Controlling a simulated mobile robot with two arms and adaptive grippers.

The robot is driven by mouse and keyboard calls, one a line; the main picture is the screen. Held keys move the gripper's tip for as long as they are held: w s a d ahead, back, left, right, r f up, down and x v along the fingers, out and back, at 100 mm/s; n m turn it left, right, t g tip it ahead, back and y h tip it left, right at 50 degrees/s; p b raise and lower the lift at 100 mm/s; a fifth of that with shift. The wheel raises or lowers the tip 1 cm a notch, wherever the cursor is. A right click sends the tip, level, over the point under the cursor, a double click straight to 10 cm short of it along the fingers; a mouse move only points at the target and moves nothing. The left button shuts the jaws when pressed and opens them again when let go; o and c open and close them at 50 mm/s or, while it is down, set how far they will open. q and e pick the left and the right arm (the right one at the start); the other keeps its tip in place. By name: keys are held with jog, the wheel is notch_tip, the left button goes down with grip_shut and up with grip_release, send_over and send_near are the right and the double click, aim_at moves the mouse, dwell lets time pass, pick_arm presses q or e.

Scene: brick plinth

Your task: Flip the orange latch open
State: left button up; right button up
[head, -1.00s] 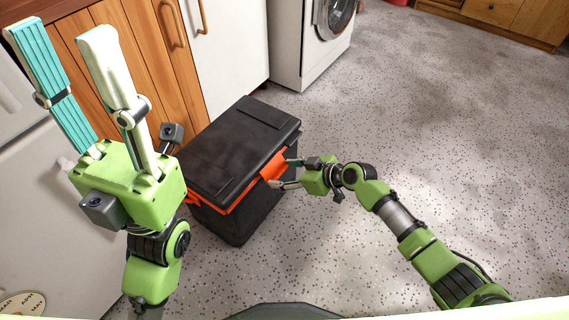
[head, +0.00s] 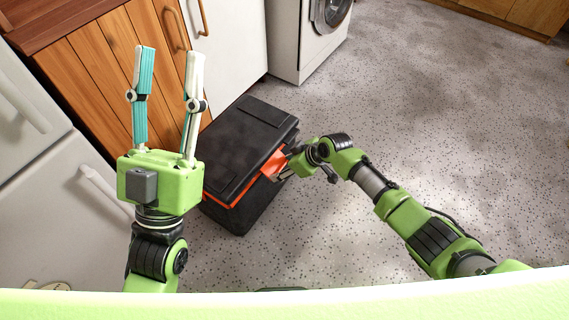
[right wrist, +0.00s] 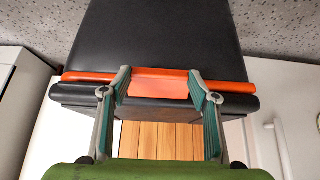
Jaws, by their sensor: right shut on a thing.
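A black box (head: 238,142) with an orange band stands on the floor, its lid down. The orange latch (head: 273,163) is on its right side and also shows in the right wrist view (right wrist: 158,87). My right gripper (head: 281,167) is at the latch. In the right wrist view its fingers (right wrist: 160,80) grip the latch from both ends, a finger on each side. My left gripper (head: 170,52) is open and empty, pointing up, to the left of the box and away from it.
Wooden cabinets (head: 110,75) and a white cabinet (head: 232,45) stand behind the box. A washing machine (head: 292,40) is further back. White appliance doors (head: 40,160) are at the left. The speckled floor (head: 450,130) on the right is clear.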

jog(key=shift+a+r+g+h+p, duration=0.15)
jog(key=shift+r+g+h+p, duration=0.3)
jog(key=shift+p, duration=0.3)
jog(key=shift+w+a+r+g+h+p, duration=0.1)
jog(key=shift+r+g+h+p, duration=0.3)
jog(key=shift+h+p, duration=0.3)
pick_arm(q)
jog(key=w+f+g+y, duration=0.1)
jog(key=w+f+g, duration=0.2)
jog(key=f, duration=0.5)
jog(key=w+f+g+y, duration=0.2)
jog(key=w+f+g, duration=0.1)
jog(key=f+g, duration=0.3)
jog(key=shift+w+a+f+g+y, duration=0.15)
jog(key=shift+w+f+g+y, duration=0.15)
jog(key=shift+f, duration=1)
pick_arm(e)
jog(key=o, duration=1.1)
jog(key=v, duration=1.2)
